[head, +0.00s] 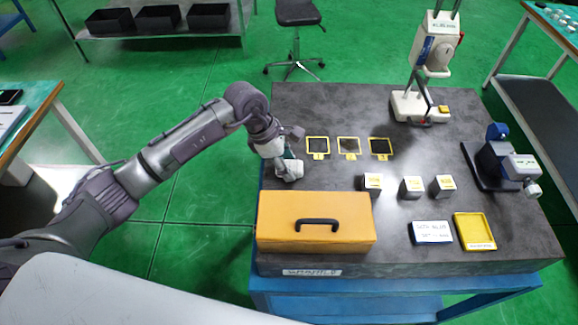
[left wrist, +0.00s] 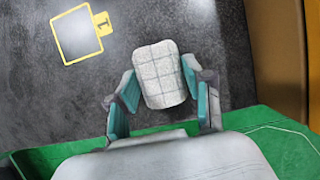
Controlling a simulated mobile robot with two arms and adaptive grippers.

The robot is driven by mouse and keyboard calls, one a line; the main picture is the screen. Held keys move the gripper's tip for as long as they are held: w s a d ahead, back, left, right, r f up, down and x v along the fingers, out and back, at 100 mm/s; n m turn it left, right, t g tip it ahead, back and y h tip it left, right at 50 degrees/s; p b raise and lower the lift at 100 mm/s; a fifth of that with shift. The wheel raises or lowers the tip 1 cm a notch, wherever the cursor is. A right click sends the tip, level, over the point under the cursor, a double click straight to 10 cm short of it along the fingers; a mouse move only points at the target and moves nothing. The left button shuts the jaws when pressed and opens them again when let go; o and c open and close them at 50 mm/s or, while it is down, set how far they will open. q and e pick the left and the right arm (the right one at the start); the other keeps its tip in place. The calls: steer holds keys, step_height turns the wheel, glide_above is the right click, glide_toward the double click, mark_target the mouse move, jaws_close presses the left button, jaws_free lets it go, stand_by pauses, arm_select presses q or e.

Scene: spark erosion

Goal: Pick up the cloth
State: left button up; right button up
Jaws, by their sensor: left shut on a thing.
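The cloth (left wrist: 158,76) is a small pale, quilted pad at the left edge of the dark granite table (head: 330,220). In the left wrist view it sits between the two teal-padded fingers. My left gripper (left wrist: 164,100) is shut on the cloth. In the head view the left gripper (head: 287,160) points down at the table's left edge, and the cloth (head: 290,172) shows just below it. I cannot tell whether the cloth still touches the table. My right gripper is not in view.
An orange case (head: 315,222) with a black handle stands in front of the gripper. Three yellow-framed squares (head: 348,146) lie to its right. Beyond are metal blocks (head: 411,187), a tall white instrument (head: 425,100) and a blue-grey device (head: 500,160). Bare table lies between the squares and the case.

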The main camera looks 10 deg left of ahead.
mark_target(300, 166)
arm_select(q)
steer(key=shift+r, duration=0.1)
steer(key=shift+r, duration=0.3)
steer(key=r+b, duration=0.1)
steer(key=d+r+b, duration=0.1)
steer(key=r, duration=0.1)
steer(key=shift+r+b, duration=0.3)
steer(key=d+r+b, duration=0.3)
steer(key=d+r, duration=0.3)
steer(key=d, duration=0.4)
steer(key=shift+s+d+r, duration=0.3)
steer(key=shift+s, duration=0.1)
